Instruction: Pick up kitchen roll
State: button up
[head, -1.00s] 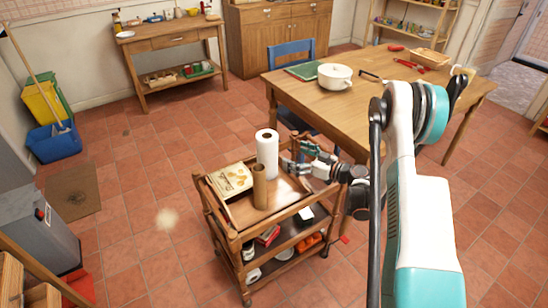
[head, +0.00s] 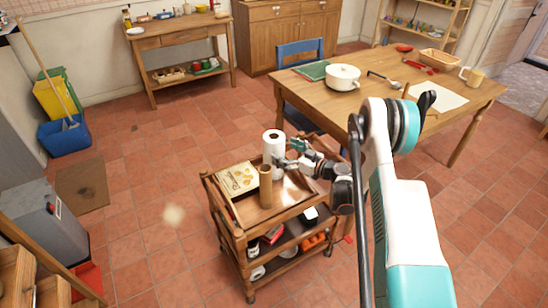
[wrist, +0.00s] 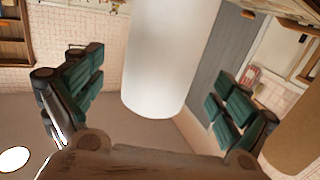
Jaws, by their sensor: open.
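The white kitchen roll (head: 273,142) stands upright on the top tray of a wooden trolley (head: 292,214) in the head view. In the wrist view the kitchen roll (wrist: 165,60) fills the upper middle, between the two green-padded fingers. My gripper (head: 288,156) is open at the right side of the roll. In the wrist view my gripper (wrist: 155,98) has its fingers spread wide, with a gap on each side of the roll. The roll's lower part is partly hidden by the gripper and the brown tube in the head view.
A brown cardboard tube (head: 266,186) stands just in front of the roll; a brown shape at the wrist view's right edge may be it. A book (head: 237,178) lies left of them. A wooden table (head: 375,92) with a white pot (head: 343,77) stands behind right.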

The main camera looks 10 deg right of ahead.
aim_at(274, 146)
jog(key=b+x, duration=0.2)
jog(key=x, duration=0.3)
jog(key=shift+a+r, duration=0.1)
jog(key=shift+a, duration=0.05)
jog(key=shift+c, duration=0.6)
jog(key=c, duration=1.5)
jog(key=shift+o, duration=0.2)
jog(key=shift+r, duration=0.15)
